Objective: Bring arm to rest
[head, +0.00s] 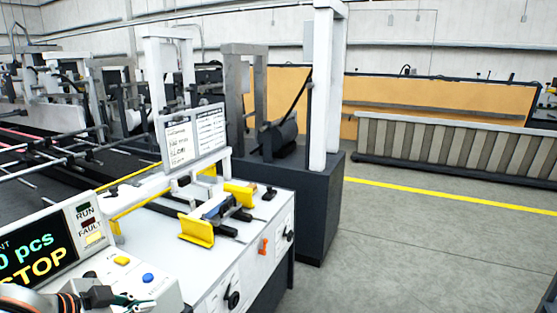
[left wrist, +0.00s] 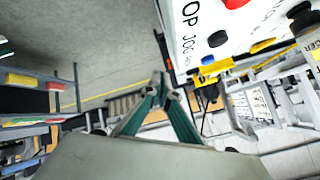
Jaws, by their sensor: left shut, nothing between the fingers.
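My left gripper (head: 132,300) is at the bottom left of the head view, low in front of the control panel (head: 165,290) with its yellow and blue buttons. In the left wrist view its green fingers (left wrist: 160,82) come together at their tips, shut with nothing between them. A corner of the control panel (left wrist: 205,35) with a red button is above and right of the fingers there, apart from them. My right gripper shows in neither view.
A display (head: 40,250) reading STOP and RUN and FAULT lamps stand by the panel. The machine's white table (head: 210,262) carries yellow guides (head: 197,230). A dark pedestal (head: 305,215) stands behind it. Grey floor (head: 430,240) at the right is clear. A shelf (left wrist: 40,98) shows at the left wrist view's left.

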